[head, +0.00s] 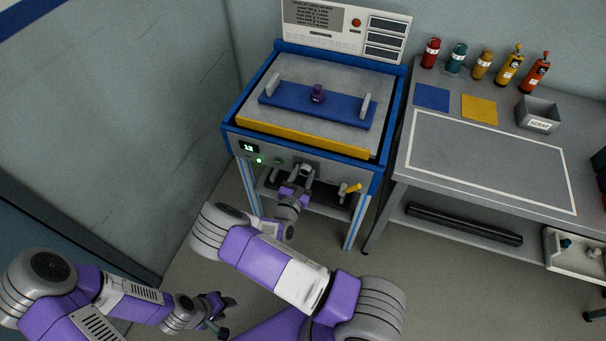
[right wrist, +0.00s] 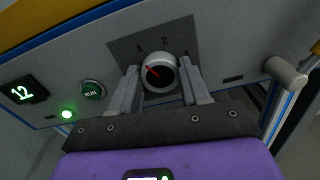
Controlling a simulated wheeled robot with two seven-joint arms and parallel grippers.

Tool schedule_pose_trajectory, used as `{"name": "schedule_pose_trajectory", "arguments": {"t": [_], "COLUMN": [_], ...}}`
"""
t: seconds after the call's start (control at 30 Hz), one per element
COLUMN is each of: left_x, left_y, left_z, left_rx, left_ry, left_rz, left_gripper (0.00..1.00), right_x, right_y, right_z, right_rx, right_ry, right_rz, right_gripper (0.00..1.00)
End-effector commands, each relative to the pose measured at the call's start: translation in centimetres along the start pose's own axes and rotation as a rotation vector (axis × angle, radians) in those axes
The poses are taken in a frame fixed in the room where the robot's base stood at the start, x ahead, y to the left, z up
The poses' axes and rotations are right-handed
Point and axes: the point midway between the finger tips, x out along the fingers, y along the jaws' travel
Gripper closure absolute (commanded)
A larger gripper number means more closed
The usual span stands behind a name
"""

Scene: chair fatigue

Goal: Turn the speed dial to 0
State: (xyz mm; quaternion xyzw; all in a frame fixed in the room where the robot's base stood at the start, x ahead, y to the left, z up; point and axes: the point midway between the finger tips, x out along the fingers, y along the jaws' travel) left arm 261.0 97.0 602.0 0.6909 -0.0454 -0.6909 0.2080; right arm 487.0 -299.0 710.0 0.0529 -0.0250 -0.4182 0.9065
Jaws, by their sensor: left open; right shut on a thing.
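The speed dial (right wrist: 158,66) is a round silver-rimmed knob with a dark face and a red pointer, on a dark plate on the machine's front panel. My right gripper (right wrist: 160,80) is shut on the dial, one finger on each side. In the head view the right gripper (head: 303,175) is at the panel and largely covers the dial. My left gripper (head: 220,307) is open and empty, low in front of the machine.
A green RUN button (right wrist: 92,89), a lit green lamp (right wrist: 67,114) and a display reading 12 (right wrist: 22,93) lie left of the dial. A grey workbench (head: 480,160) with bottles stands at right.

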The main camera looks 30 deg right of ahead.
Motion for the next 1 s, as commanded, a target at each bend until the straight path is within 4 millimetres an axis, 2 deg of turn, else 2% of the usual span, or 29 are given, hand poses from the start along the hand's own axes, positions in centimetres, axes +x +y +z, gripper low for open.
{"name": "schedule_pose_trajectory", "arguments": {"t": [0.27, 0.5, 1.0], "left_x": [-1.8, -3.2, -4.7], "left_y": [0.7, 1.2, 1.8], "left_z": [0.1, 0.1, 0.2], "left_rx": [0.0, 0.0, 0.0], "left_ry": [0.0, 0.0, 0.0], "left_rz": [0.0, 0.0, 0.0], "left_gripper": [0.57, 0.57, 0.57], "right_x": [-0.1, -0.1, -0.1], "right_y": [0.1, 0.0, 0.1], "right_z": [0.2, 0.1, -0.2], "right_rx": [-0.168, -0.386, -0.754], "right_ry": [0.003, 0.003, 0.005], "right_rz": [0.002, 0.001, 0.002], "right_gripper": [0.85, 0.85, 0.85]}}
